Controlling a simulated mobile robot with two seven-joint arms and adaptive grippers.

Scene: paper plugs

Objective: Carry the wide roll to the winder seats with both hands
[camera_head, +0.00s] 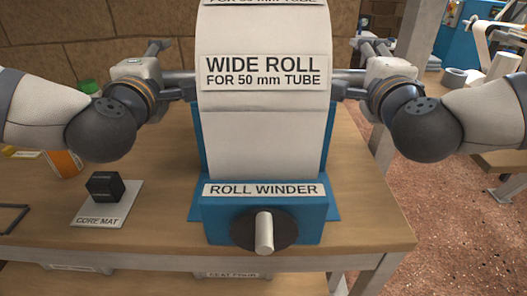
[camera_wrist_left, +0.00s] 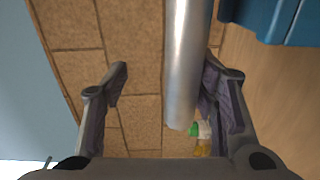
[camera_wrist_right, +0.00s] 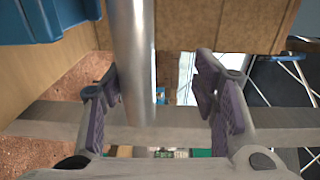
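The wide roll (camera_head: 265,115) is a large white roll with a "for 50 mm tube" label, in the middle of the head view. It is directly above and behind the front of the blue roll winder (camera_head: 320,212). The seats are hidden, so I cannot tell whether it rests in them. A metal bar sticks out on both sides. My left gripper (camera_wrist_left: 163,75) is open, with the bar end (camera_wrist_left: 185,70) between its fingers, close to the right one. My right gripper (camera_wrist_right: 157,68) is open around the bar (camera_wrist_right: 133,60), which lies close to its left finger.
The winder stands on a wooden table (camera_head: 370,225) with a crank knob (camera_head: 264,232) in front. A core mat (camera_head: 107,205) with a black cube (camera_head: 105,186) lies on the left. A green-capped bottle (camera_head: 89,87) stands farther back. Another blue machine (camera_head: 460,40) is at the far right.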

